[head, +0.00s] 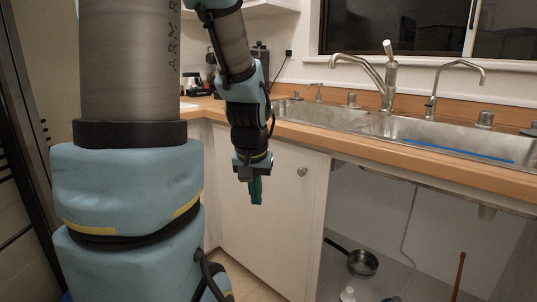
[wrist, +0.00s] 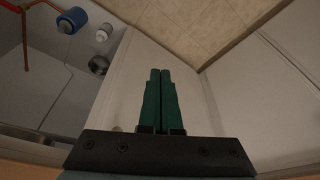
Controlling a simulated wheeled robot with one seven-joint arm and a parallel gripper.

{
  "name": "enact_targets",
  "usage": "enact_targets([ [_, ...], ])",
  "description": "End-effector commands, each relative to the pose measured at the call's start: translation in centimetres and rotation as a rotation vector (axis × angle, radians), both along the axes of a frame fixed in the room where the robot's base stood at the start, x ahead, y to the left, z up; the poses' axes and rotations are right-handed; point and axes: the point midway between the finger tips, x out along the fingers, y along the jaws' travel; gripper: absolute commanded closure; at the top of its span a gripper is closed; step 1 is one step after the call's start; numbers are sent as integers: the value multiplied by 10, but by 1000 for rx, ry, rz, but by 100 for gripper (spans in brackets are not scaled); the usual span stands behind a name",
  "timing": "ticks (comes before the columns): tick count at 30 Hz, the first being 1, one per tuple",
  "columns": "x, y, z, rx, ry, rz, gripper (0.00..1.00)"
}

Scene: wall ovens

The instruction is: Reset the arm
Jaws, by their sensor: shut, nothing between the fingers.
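My gripper (head: 256,190) hangs pointing down in front of the white cabinet door (head: 280,200), below the counter's edge. Its green fingers are together and nothing is between them. In the wrist view the gripper (wrist: 160,75) also shows its two fingers side by side and shut, with floor tiles and pale cabinet panels beyond. My arm reaches down into the head view from the top and is bent at several joints.
A wooden counter (head: 345,141) with a metal sink (head: 330,115) and taps runs right of my arm. Below it, an open space holds a pan (head: 362,263) and a white bottle (head: 348,295). The wrist view shows a blue roll-like item (wrist: 72,20). Tiled floor (wrist: 210,25) lies below.

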Motion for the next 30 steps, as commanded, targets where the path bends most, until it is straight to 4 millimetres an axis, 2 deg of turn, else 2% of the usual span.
enact_targets([
  [1, -13, 9, -11, 2, 26, 18, 100],
  [8, -67, 37, -42, 0, 134, 89, 100],
  [10, -68, 37, -26, 0, 136, 87, 100],
  [20, -67, 37, 27, 0, 134, 86, 100],
  [30, -67, 37, 113, 1, 134, 85, 100],
])
